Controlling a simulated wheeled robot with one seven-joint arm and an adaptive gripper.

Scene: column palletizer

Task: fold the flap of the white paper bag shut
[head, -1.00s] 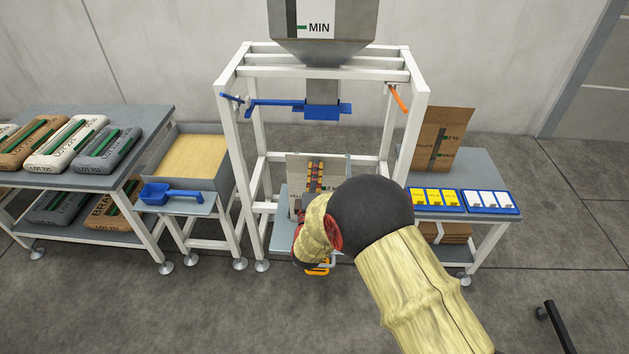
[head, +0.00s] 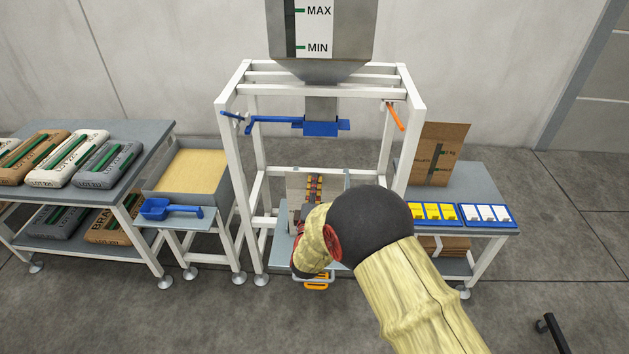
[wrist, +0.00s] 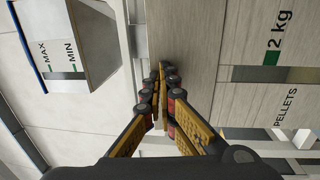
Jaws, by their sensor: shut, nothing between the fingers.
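The white paper bag (head: 296,188) stands upright under the hopper frame in the head view, partly hidden by my gripper and arm. In the wrist view the bag (wrist: 245,50) fills the right side, turned sideways, with "2 kg" and "PELLETS" printed on it. My gripper (wrist: 160,82) is shut and empty, its yellow and black fingers close together beside the bag's top part. A darker tan strip (wrist: 178,35) lies past the fingertips; I cannot tell whether it is the flap. In the head view my gripper (head: 314,184) is in front of the bag. Contact is unclear.
The white frame (head: 236,150) surrounds the bag, with the hopper spout and a blue gate (head: 320,127) above. A brown bag (head: 438,150) and label trays (head: 487,215) are on the right table. Orange handle (head: 316,285) is low in front.

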